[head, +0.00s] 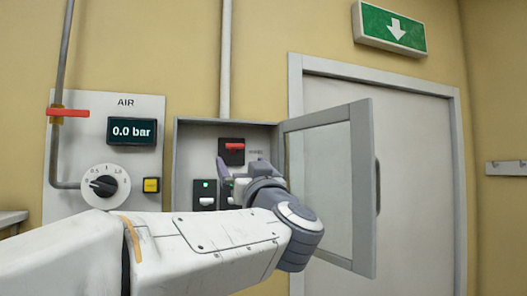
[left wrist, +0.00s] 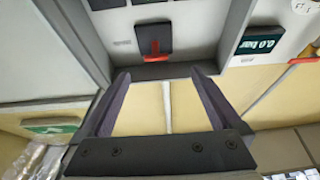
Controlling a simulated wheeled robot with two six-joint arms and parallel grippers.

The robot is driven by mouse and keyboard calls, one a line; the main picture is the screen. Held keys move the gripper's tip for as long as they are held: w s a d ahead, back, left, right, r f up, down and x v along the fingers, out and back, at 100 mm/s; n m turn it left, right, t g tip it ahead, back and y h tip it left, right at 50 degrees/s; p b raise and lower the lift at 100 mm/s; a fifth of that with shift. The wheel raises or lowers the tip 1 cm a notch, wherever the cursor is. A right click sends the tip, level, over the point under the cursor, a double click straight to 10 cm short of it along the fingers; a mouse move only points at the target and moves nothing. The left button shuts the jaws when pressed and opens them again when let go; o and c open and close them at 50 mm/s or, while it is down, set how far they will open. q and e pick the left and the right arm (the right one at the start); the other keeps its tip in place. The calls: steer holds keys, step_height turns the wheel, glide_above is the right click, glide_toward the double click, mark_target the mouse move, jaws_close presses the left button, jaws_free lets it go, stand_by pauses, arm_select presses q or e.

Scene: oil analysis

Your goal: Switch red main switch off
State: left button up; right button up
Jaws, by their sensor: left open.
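The red main switch (head: 234,147) is a red handle on a black plate, high inside the open wall cabinet (head: 190,135). In the head view its handle lies roughly level. It also shows in the left wrist view (left wrist: 154,45), beyond the fingertips and upside down. My left gripper (head: 240,170) is open and empty, just below the switch in the head view. Its two dark fingers (left wrist: 160,76) are spread wide, with a gap between them and the switch. My left wrist hides the lower part of the cabinet. My right gripper is not in view.
The cabinet's glazed door (head: 318,165) stands open on the right. A switch with a green light (head: 204,194) sits lower in the cabinet. The air panel (head: 75,135), with display, dial and yellow button, is left. A grey door (head: 420,130) is right.

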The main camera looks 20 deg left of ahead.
mark_target(236, 148)
arm_select(q)
steer(key=p+x, duration=0.1)
steer(key=x, duration=0.2)
steer(key=p+x, duration=0.4)
steer(key=x, duration=0.1)
steer(key=shift+w+d+r, duration=0.15)
steer(key=shift+w+r, duration=0.2)
steer(key=shift+r, duration=0.05)
steer(key=shift+w+a+r+p, duration=0.1)
steer(key=shift+w+a+p, duration=0.25)
steer(key=shift+w, duration=0.2)
